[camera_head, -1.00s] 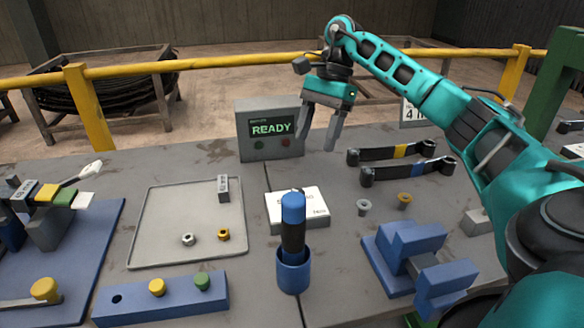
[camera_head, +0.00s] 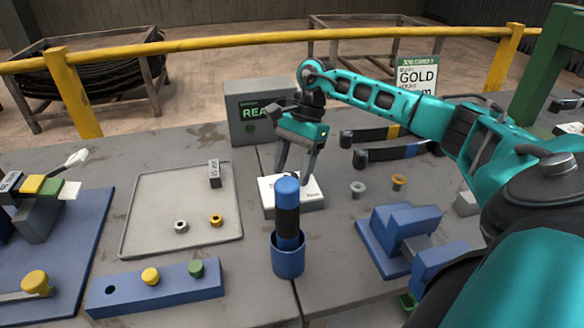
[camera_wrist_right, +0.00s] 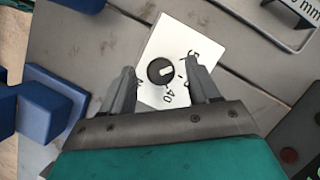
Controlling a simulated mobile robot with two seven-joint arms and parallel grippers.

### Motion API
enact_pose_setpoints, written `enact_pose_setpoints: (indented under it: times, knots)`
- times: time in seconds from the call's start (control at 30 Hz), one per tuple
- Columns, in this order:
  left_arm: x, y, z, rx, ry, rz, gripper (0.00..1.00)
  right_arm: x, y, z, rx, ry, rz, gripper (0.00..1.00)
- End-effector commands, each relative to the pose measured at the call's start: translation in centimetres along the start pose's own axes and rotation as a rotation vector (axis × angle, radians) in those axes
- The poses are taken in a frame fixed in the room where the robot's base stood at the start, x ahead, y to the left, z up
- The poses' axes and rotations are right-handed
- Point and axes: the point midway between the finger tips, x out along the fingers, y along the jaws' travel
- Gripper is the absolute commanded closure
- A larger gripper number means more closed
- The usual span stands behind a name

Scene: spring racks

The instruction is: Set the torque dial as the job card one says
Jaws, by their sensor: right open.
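The torque dial is a black knob (camera_wrist_right: 160,71) with a light pointer mark on a white plate (camera_wrist_right: 172,40) in the right wrist view; "40" and a "5" show on the plate, other marks are partly hidden. In the head view the white dial box (camera_head: 310,198) stands mid-table, its knob hidden. My right gripper (camera_head: 295,172) is open, pointing down just above the box. In the wrist view its fingers (camera_wrist_right: 160,80) straddle the knob without visibly touching it. The job card (camera_head: 417,78) at the back right shows "GOLD"; its lower part is hidden by my arm. My left gripper is not in view.
A blue-handled tool (camera_head: 287,205) stands in a blue cup (camera_head: 288,262) right in front of the box. A display (camera_head: 255,118) stands behind. A grey tray (camera_head: 150,240) lies left, a blue fixture (camera_head: 385,232) right, with dark wrenches (camera_head: 385,155) behind it.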

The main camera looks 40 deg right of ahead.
Motion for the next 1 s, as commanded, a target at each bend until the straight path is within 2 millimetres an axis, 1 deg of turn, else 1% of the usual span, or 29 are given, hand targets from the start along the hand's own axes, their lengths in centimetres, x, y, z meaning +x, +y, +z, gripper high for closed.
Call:
enact_pose_setpoints:
  times: [0.13,0.37,0.9,0.97,1.0]
  knots:
    - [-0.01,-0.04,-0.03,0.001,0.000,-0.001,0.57,0.63,0.02,0.02,0.000,0.000,0.000,0.39]
    - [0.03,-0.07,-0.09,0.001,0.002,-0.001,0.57,0.65,0.00,0.03,0.000,-0.001,0.000,0.39]
    - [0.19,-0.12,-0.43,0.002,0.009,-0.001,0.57,0.60,0.00,0.03,0.000,-0.001,0.000,0.91]
    - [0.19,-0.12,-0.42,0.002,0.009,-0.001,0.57,0.60,0.00,0.03,0.000,-0.001,0.000,0.95]
    - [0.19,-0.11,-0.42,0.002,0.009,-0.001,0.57,0.60,0.01,0.03,0.000,-0.001,0.000,0.95]
